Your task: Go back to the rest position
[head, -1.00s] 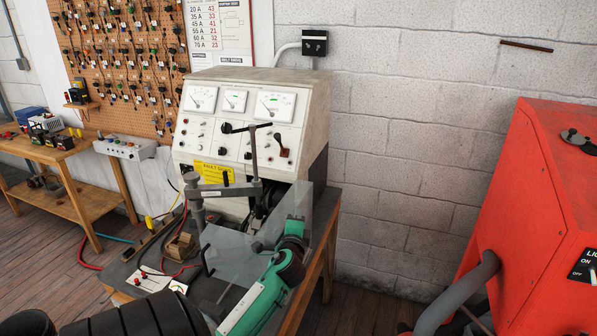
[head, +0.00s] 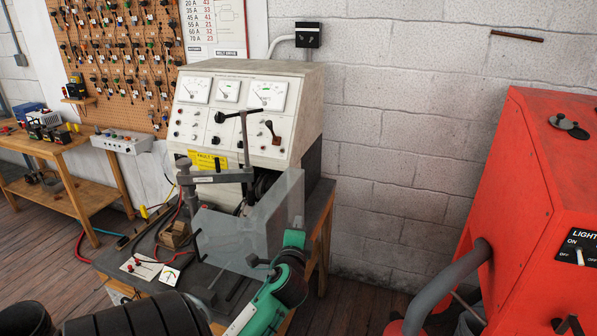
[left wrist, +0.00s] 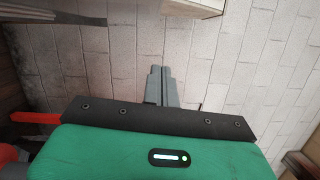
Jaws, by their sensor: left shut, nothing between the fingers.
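My left gripper (left wrist: 161,72) shows in the left wrist view with its two grey fingers together and nothing between them. The block wall lies beyond the fingertips. In the head view my left arm comes up from the bottom edge with green and dark links. Its gripper end (head: 257,263) is low in front of the test bench, near the clear guard (head: 235,235). I cannot tell whether it touches the guard. My right gripper does not show.
The test bench (head: 240,117) with dials stands on a dark-topped table against the block wall. A red cabinet (head: 530,210) with a grey hose (head: 450,285) stands at the right. A wooden table (head: 65,155) is at the left. Wall space between bench and cabinet is clear.

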